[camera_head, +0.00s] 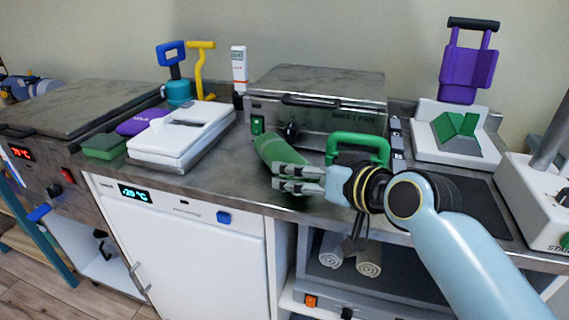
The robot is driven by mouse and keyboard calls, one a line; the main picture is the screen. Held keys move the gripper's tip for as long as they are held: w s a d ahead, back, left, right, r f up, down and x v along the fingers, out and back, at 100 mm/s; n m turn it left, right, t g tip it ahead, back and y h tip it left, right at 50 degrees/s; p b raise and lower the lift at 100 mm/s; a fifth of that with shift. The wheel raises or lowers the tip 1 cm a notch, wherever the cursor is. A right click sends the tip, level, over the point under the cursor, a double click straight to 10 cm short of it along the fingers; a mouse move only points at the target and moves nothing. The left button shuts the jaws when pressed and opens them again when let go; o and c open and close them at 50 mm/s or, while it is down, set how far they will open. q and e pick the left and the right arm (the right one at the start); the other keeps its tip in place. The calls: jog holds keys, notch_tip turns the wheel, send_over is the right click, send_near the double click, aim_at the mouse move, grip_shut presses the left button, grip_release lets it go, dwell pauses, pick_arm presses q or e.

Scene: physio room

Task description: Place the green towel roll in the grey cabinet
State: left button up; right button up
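The green towel roll (272,148) lies on the counter, left of centre in the head view. Its near end is partly hidden by my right gripper (275,178). The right gripper's arm comes in from the right, with its fingers pointing left over the roll's near end. The two fingers are a little apart, with a visible gap; I see no clear grip on the roll. Under the counter is an open grey cabinet (408,294), holding two pale rolled towels (368,262). My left gripper is not in view.
A grey heating unit (320,115) stands behind the roll. A green handle (357,143) rises just behind my gripper. A white device (180,135) is to the left. A white cold cabinet (185,250) is below. A white stand (455,140) is to the right.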

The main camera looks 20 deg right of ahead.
aim_at(270, 146)
jog(key=x, duration=0.5)
jog(key=shift+w+a+f, duration=0.15)
jog(key=shift+a, duration=0.05)
jog(key=c, duration=1.3)
